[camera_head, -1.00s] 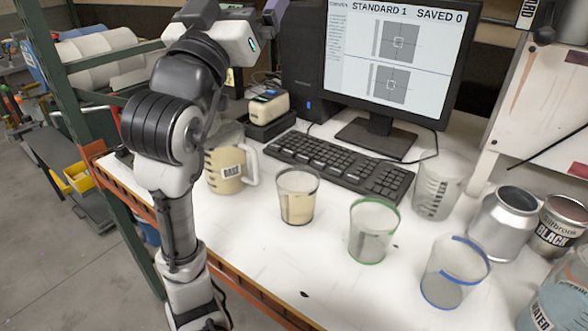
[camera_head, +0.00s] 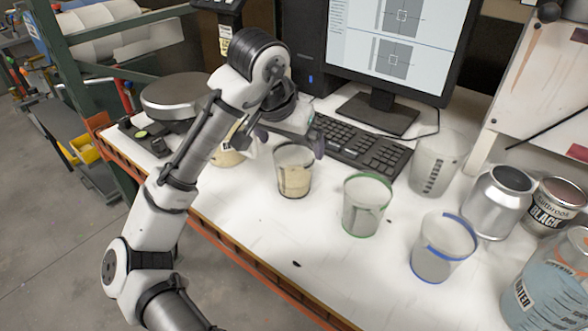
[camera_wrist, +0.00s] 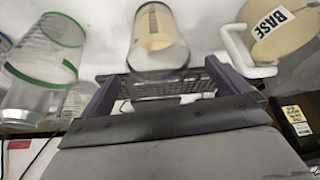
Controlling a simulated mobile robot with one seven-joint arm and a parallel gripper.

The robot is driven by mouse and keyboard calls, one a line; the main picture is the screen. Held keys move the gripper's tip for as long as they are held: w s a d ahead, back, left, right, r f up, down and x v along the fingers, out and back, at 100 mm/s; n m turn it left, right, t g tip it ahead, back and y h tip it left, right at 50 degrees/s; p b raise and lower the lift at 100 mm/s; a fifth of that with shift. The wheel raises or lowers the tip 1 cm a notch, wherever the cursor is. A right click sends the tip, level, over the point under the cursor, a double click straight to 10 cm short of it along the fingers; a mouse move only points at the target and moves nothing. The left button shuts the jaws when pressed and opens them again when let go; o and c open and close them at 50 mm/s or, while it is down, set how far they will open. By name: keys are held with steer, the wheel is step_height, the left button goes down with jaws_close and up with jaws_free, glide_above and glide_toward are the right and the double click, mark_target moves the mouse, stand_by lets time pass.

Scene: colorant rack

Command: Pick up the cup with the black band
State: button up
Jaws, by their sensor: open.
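The clear cup with the black band (camera_head: 294,180) stands upright on the white bench and holds a tan substance. In the wrist view the cup (camera_wrist: 157,35) is beyond the fingertips, with its dark rim nearest my gripper. My gripper (camera_head: 290,140) is open, with its purple fingers near the rim of the cup, one to each side in the head view. In the wrist view my gripper (camera_wrist: 168,84) has nothing between its fingers. Whether a finger touches the cup I cannot tell.
A green-banded cup (camera_head: 366,208) and a blue-banded cup (camera_head: 432,262) stand to the right. The BASE pitcher (camera_head: 228,157) is close on the left, partly behind my arm. The keyboard (camera_head: 362,148) lies behind.

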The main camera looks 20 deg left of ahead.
mark_target(295, 160)
steer(key=shift+p+x, duration=0.6)
steer(key=shift+x, duration=3)
steer(key=shift+s, duration=0.15)
steer(key=c, duration=0.9)
